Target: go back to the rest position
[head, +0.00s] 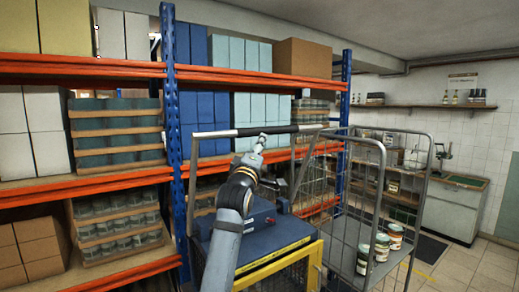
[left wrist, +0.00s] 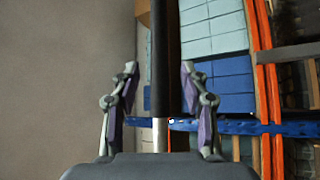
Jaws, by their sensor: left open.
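My left gripper (head: 259,141) is at the end of the arm rising through the middle of the head view, beside the push bar. In the left wrist view the same gripper (left wrist: 159,70) is open, with one finger on each side of the bar's black grip (left wrist: 160,45) and clear of it on both sides. The bar (head: 212,134) runs level across the head view, silver at the left and black toward the right. I cannot tell how deep between the fingers it lies. My right gripper is in neither view.
Orange-and-blue racking (head: 110,190) with boxes and trays of jars fills the left. A wire cage trolley (head: 376,143) stands right of my arm; several jars (head: 382,246) stand low in it. A blue-topped unit with yellow frame (head: 318,262) is close by. Tiled floor (head: 465,265) shows at right.

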